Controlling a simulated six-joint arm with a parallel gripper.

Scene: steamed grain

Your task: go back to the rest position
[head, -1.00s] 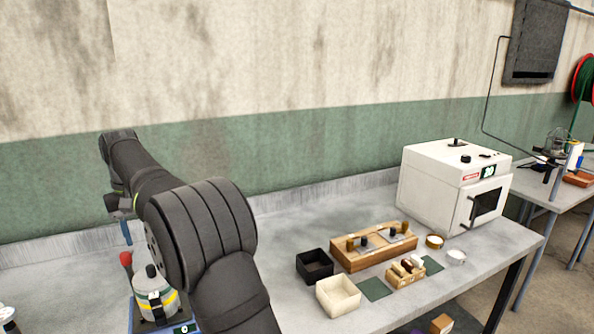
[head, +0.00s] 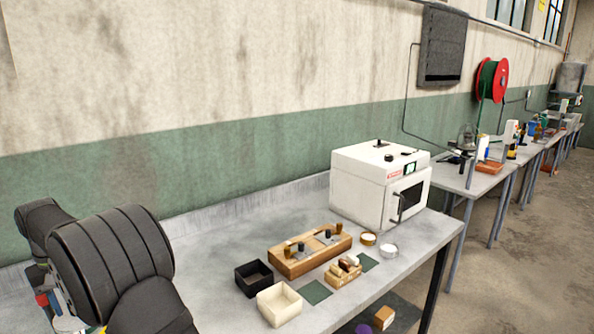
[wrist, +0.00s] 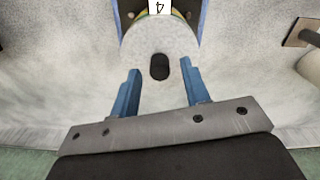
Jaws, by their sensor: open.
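A label reading 4 shows at the top edge. In the head view my dark arm fills the lower left, and the gripper end is mostly hidden behind it.
On the bench (head: 222,222) stand a white oven (head: 370,185), a wooden holder (head: 300,256), a black box (head: 254,278), a cream box (head: 279,303), a small wooden block rack (head: 343,273) and two round dishes. Bare bench lies behind the boxes.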

